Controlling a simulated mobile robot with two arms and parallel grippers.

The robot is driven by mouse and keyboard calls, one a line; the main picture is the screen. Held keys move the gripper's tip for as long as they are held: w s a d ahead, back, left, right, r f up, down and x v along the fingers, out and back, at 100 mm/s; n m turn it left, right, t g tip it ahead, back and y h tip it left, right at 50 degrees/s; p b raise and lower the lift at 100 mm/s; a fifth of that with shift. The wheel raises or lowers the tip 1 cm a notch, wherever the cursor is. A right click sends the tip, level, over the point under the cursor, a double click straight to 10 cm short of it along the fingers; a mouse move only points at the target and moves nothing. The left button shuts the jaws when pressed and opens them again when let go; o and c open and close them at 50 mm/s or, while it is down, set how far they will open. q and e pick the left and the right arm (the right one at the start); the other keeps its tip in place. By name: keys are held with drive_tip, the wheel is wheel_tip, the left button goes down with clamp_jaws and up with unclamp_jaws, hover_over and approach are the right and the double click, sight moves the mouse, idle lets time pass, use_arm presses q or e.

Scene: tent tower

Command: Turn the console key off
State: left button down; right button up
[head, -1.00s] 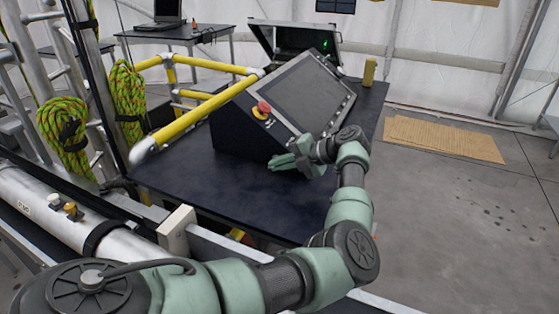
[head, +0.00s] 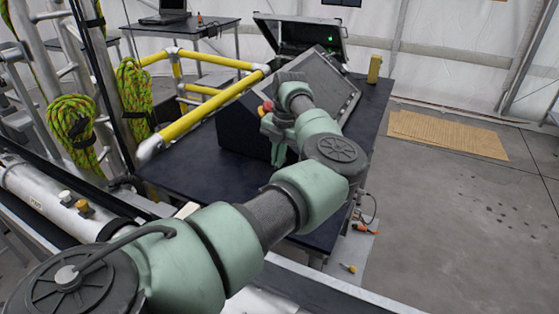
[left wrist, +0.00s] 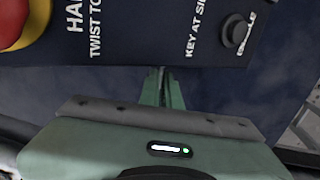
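The console (head: 235,135) is a dark box with a tilted screen, standing on a dark table (head: 190,175). In the left wrist view its panel (left wrist: 130,45) shows a red emergency knob on yellow (left wrist: 18,22) at upper left. Lettering reads "KEY AT SI…", and a small black round control (left wrist: 237,30) sits beside "ENABLE" at upper right. I cannot make out a key. My left gripper (head: 278,154) is at the console's front, pointing down; its fingers (left wrist: 162,78) look shut together with nothing visible between them. My right gripper is in neither view.
Yellow rails (head: 205,115) run along the table's left side. An open case (head: 300,38) stands behind the console, and a small yellow object (head: 374,69) is at the table's back right. Coiled ropes (head: 72,130) hang at left. The floor at right is mostly clear.

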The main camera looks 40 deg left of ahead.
use_arm(q)
drive_tip(key=shift+a+f+h, duration=0.1)
drive_tip(key=shift+a+h, duration=0.05)
drive_tip(key=shift+h, duration=0.55)
drive_tip(key=shift+s+b, duration=0.1)
drive_tip(key=shift+b, duration=0.2)
drive_tip(key=c, duration=1.6)
unclamp_jaws()
wheel_tip(320, 180, up, 7)
drive_tip(key=shift+f+b, duration=0.1)
drive_tip(key=shift+b, duration=0.85)
drive_tip(key=shift+a+r, duration=0.1)
drive_tip(key=shift+r, duration=0.45)
